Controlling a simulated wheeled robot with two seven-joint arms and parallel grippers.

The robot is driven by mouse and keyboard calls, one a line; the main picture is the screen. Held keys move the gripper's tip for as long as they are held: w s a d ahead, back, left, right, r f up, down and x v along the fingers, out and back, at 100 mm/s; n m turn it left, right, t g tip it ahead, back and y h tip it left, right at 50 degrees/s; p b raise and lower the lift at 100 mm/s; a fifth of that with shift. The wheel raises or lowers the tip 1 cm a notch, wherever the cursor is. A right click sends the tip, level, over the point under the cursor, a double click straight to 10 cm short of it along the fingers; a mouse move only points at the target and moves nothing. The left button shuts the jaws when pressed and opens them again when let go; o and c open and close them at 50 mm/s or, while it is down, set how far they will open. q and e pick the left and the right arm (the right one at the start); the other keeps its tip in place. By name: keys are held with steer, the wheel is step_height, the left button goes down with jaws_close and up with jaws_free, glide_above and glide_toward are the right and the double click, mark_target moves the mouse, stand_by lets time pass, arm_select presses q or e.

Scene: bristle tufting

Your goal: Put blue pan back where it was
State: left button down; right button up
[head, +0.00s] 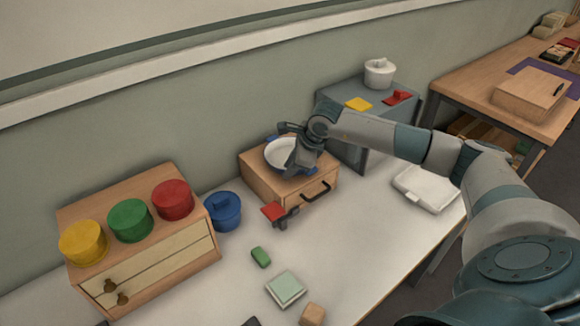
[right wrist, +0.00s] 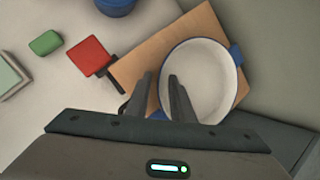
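The blue pan (head: 283,155) has a white inside, a blue rim and blue side handles. It sits on a low wooden box with a dark handle (head: 262,187). In the right wrist view the pan (right wrist: 205,85) shows from above. My right gripper (head: 290,150) is at the pan, partly hiding its right side. In the right wrist view my right gripper's fingers (right wrist: 161,76) are apart, one over the pan's inside and one outside its near rim, with a gap between them. My left gripper is not clearly seen.
A blue lidded pot (head: 223,211) stands left of the box, beside a drawer cabinet (head: 150,270) with yellow, green and red canisters. A red piece (head: 273,211), a green block (head: 260,257) and a pale green square (head: 285,288) lie in front. A white tray (head: 425,190) is right.

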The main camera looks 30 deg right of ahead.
steer(key=shift+r, duration=0.1)
